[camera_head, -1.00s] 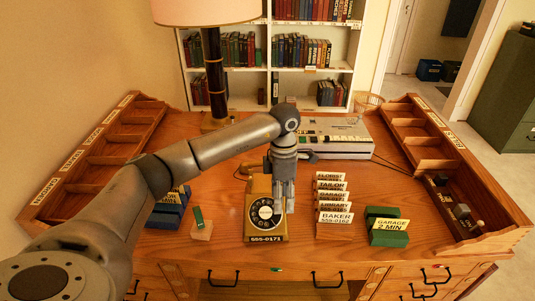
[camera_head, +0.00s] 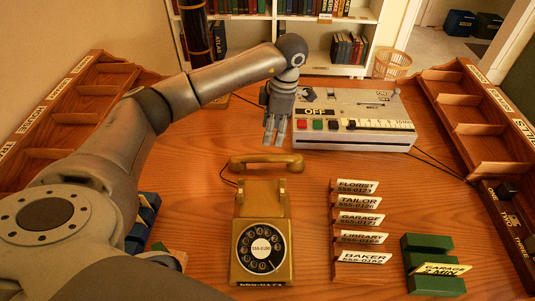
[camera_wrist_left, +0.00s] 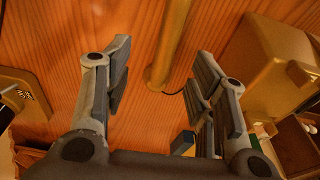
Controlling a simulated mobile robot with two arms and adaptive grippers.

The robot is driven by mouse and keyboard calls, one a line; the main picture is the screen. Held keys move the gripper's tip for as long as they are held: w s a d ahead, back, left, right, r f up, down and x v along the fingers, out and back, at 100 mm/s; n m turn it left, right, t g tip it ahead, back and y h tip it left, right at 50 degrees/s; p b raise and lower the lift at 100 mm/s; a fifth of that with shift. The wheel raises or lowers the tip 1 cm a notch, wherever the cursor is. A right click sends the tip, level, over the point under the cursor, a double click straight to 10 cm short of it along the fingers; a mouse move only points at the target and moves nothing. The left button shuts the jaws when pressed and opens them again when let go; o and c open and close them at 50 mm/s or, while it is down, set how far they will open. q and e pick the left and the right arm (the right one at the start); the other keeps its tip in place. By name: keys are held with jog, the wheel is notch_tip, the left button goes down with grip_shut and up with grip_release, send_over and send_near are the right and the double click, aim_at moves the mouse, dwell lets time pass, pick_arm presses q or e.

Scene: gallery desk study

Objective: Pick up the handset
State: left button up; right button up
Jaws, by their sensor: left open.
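The handset (camera_head: 267,160) is a brass-coloured bar lying crosswise just behind the rotary phone (camera_head: 240,212) on the wooden desk; it looks off the cradle. My left gripper (camera_head: 275,140) points down beyond the handset, near the white machine, open and empty. In the left wrist view the handset (camera_wrist_left: 172,40) runs upright between the two open fingers (camera_wrist_left: 160,85), apart from both. The phone body (camera_wrist_left: 280,65) is at the right there. The handset's far end is cut off by the top edge. My right gripper is not in view.
A white machine (camera_head: 350,122) with buttons stands behind to the right. A rack of name cards (camera_head: 345,230) and a green block (camera_head: 430,250) stand right of the phone. Sorting trays line both sides (camera_head: 70,105) (camera_head: 480,120).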

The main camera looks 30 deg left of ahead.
aim_at(267, 155)
pick_arm(q)
jog(key=f, duration=0.1)
jog(key=s+f, duration=0.1)
jog(key=f, duration=0.1)
jog(key=shift+a+f+p, duration=0.1)
jog(key=shift+f+p, duration=0.2)
jog(key=shift+p, duration=0.05)
jog(key=shift+a+f, duration=0.1)
jog(key=shift+f, duration=0.3)
jog(key=shift+s+f, duration=0.1)
jog(key=shift+f, duration=0.5)
jog(key=f, duration=0.1)
jog(key=f+p, duration=0.1)
jog(key=f, duration=0.1)
jog(key=shift+s+a+f, duration=0.15)
jog(key=shift+s, duration=0.25)
jog(key=shift+f, duration=0.55)
jog(key=c, duration=0.7)
jog(key=shift+a, duration=0.1)
grip_shut()
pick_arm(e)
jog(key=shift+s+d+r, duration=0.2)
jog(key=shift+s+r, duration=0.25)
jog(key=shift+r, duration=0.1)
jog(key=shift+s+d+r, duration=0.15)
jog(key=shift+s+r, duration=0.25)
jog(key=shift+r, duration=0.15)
